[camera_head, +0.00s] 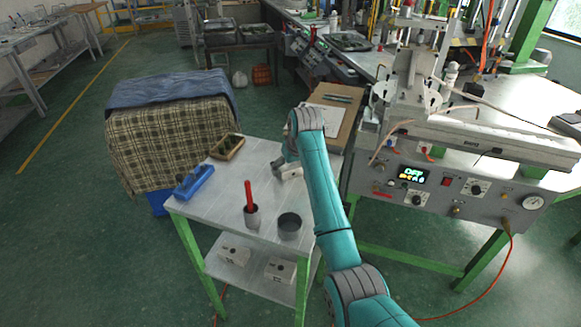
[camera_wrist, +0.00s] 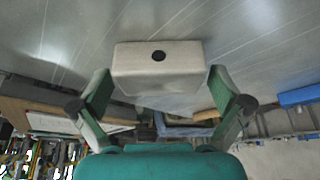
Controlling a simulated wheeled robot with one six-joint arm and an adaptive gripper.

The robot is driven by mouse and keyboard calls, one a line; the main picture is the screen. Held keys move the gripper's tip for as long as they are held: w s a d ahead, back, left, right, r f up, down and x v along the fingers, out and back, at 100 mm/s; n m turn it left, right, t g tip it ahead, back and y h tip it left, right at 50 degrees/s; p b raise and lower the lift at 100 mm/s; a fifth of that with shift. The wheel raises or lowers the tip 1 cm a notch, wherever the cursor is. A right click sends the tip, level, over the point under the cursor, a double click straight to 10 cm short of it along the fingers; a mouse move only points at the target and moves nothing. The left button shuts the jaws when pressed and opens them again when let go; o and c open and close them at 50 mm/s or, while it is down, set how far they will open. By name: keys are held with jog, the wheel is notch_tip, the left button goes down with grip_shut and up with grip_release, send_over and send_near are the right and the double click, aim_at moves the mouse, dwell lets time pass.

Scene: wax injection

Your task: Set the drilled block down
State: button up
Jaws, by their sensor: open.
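The drilled block is a pale box with one dark round hole. In the wrist view the block (camera_wrist: 158,85) lies against the grey table top between the tips of my gripper (camera_wrist: 161,74). The fingers are spread, with a narrow gap visible on each side of the block. In the head view the block (camera_head: 290,173) appears to rest on the white table (camera_head: 222,195), right of its middle. My gripper (camera_head: 281,163) is beside it, partly hidden by my arm.
Two pale blocks lie on the lower shelf (camera_head: 255,285). The injection machine (camera_head: 455,185) stands right.

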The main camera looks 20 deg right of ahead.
jog(key=v, duration=1.2)
jog(key=shift+r, duration=0.1)
